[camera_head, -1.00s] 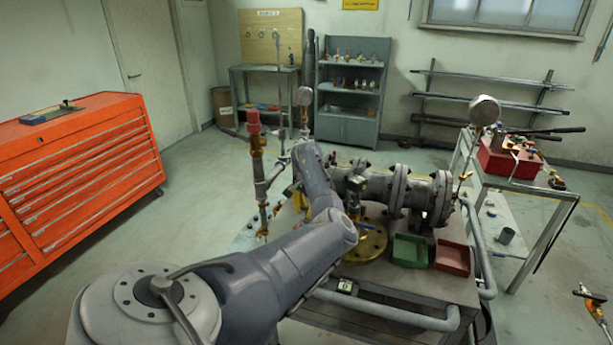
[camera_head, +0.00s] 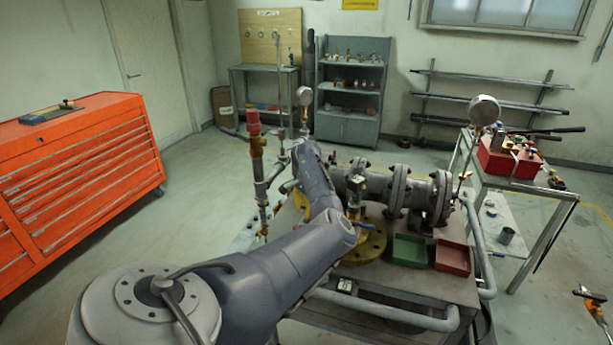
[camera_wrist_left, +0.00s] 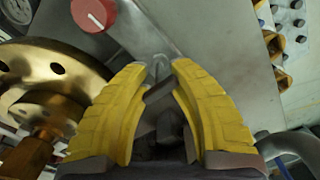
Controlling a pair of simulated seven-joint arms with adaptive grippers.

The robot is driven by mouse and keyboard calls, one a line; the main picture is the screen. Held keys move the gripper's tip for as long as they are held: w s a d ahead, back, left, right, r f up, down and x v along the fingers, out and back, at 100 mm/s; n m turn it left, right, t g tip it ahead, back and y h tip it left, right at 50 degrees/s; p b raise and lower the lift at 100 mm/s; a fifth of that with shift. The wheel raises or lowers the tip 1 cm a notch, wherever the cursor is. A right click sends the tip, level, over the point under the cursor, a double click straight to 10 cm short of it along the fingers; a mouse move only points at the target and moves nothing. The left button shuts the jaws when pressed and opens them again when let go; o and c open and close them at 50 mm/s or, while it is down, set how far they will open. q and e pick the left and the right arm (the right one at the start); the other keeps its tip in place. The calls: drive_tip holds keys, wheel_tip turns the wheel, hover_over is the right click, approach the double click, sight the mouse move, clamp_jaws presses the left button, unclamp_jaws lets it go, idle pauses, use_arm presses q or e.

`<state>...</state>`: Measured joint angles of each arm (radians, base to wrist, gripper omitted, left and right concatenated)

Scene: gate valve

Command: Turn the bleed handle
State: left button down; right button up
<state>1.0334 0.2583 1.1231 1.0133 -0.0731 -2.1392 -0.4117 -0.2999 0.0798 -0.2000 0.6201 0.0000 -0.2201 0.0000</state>
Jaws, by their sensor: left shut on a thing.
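In the left wrist view my left gripper (camera_wrist_left: 160,75) has its two yellow curved fingers closed around a small grey lever, the bleed handle (camera_wrist_left: 158,93). Its near part is in shadow between the fingers. In the head view my left arm reaches over the bench to the left end of the grey flanged valve body (camera_head: 405,195). The arm hides most of the gripper and the handle there. My right gripper is not in view.
A brass flange (camera_wrist_left: 55,65) and a red knob (camera_wrist_left: 93,13) lie close to the fingers. A red-capped upright pipe (camera_head: 257,155) stands left of the arm. Green (camera_head: 410,250) and red (camera_head: 453,257) trays sit at the bench's right front. A pressure gauge (camera_head: 484,110) rises behind them.

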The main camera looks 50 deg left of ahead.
use_arm(q)
drive_tip(key=shift+w+r, duration=0.1)
drive_tip(key=shift+w, duration=0.05)
drive_tip(key=c, duration=1.3)
unclamp_jaws()
drive_tip(key=shift+d, duration=0.15)
wheel_tip(320, 180, up, 12)
drive_tip(key=shift+f, duration=0.1)
